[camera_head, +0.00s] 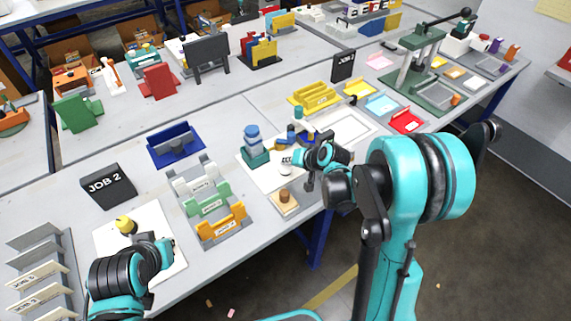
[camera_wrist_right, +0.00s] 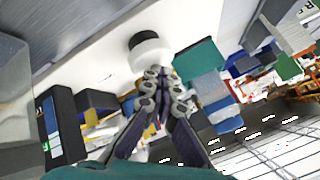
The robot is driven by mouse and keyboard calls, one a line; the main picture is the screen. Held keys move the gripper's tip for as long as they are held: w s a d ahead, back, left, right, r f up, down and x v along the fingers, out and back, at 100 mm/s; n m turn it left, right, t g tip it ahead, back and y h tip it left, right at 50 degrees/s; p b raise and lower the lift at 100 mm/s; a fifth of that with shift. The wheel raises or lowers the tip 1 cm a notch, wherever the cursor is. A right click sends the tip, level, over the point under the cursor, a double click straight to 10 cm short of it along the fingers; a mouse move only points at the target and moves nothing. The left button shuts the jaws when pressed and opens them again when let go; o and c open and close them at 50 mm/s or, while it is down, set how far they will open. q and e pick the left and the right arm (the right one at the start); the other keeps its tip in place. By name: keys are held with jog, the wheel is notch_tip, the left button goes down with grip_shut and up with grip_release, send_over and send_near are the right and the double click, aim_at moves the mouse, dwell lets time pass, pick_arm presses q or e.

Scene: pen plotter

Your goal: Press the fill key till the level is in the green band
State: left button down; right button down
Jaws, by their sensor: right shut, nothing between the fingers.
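My right gripper (camera_head: 312,172) is over the white board (camera_head: 262,172) in the middle of the table. Its fingers (camera_wrist_right: 160,88) are together and empty in the right wrist view. A white round knob with a black end (camera_wrist_right: 150,48) is just beyond the fingertips; I cannot tell whether they touch it. A white round part (camera_head: 285,168) shows beside this gripper in the head view. A dark box with a small coloured panel (camera_wrist_right: 52,118) is at left in the wrist view; no level or green band is readable. My left gripper (camera_head: 166,246) hangs at lower left; its fingers are unclear.
A blue cylinder in a teal base (camera_head: 254,147) stands left of my right gripper. A brown knob on a tan block (camera_head: 285,199) sits near the front edge. Coloured card holders (camera_head: 208,205) and a JOB 2 sign (camera_head: 108,186) are farther left. A yellow knob (camera_head: 126,225) is near my left gripper.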

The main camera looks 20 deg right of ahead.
aim_at(287, 167)
jog(key=shift+r+p, duration=0.75)
jog(key=shift+r, duration=0.3)
notch_tip(287, 167, up, 5)
jog(key=p, duration=0.3)
jog(key=shift+p, duration=0.4)
jog(key=shift+r, duration=0.1)
dwell(0.3)
